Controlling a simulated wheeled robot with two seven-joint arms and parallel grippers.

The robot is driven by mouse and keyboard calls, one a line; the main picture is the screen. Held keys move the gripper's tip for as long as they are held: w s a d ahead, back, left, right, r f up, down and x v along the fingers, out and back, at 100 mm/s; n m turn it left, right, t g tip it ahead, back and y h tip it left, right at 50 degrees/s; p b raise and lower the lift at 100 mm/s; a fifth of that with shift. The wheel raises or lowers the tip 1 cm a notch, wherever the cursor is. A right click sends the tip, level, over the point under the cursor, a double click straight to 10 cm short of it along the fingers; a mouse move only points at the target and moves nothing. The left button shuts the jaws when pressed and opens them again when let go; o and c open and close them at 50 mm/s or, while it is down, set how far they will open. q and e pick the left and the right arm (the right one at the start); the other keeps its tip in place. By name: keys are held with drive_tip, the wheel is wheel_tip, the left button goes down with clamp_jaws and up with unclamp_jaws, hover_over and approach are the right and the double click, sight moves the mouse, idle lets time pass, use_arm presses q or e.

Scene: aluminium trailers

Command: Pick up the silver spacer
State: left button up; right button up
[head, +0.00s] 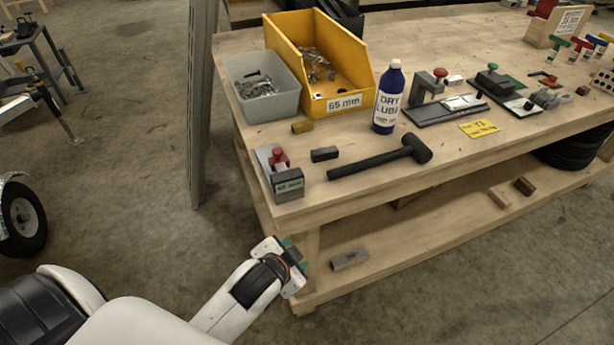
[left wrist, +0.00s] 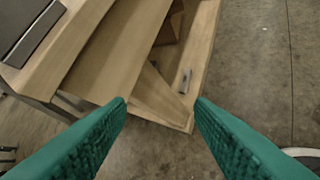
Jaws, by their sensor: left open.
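A grey, silver-looking block, which I take to be the silver spacer (head: 349,259), lies on the lower shelf of the wooden bench near its front left corner. It also shows small in the left wrist view (left wrist: 186,80), beyond the fingertips and right of centre. My left gripper (head: 297,254) is just left of the bench's front left leg, apart from the spacer. In the left wrist view its teal fingers (left wrist: 160,102) are spread wide with nothing between them. My right gripper is in neither view.
The bench top (head: 240,170) overhangs the shelf (head: 420,225). On top are a black mallet (head: 385,158), a dark block (head: 324,154), a brass-coloured block (head: 302,127), a blue bottle (head: 389,98) and bins. Two brown blocks (head: 500,198) lie farther right on the shelf. The floor in front is clear.

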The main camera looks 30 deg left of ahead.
use_arm(q)
drive_tip(key=w+d+r+m+t+h, duration=0.3)
drive_tip(key=w+d+r+m+t, duration=0.15)
drive_tip(key=w+r+m, duration=0.4)
drive_tip(key=w+d+r+m+t+h, duration=0.3)
drive_tip(key=w+r+m+t, duration=0.3)
drive_tip(key=r, duration=0.5)
drive_tip(key=d+r+m+g+h, duration=0.3)
drive_tip(key=d+r+m+h, duration=0.5)
drive_tip(key=m, duration=0.5)
drive_tip(key=m+g+y+p, duration=0.1)
drive_tip(key=m+g+y, duration=1.4)
drive_tip(key=m, duration=1.4)
hover_over(284, 172)
drive_tip(key=shift+g+h, duration=0.75)
drive_tip(key=shift+h, duration=0.15)
wheel_tip(284, 172, down, 13)
drive_tip(key=shift+a+r, duration=0.1)
drive_tip(key=shift+a, duration=0.05)
drive_tip(key=shift+f+p, duration=0.9)
drive_tip(key=shift+f, duration=1.85)
clamp_jaws()
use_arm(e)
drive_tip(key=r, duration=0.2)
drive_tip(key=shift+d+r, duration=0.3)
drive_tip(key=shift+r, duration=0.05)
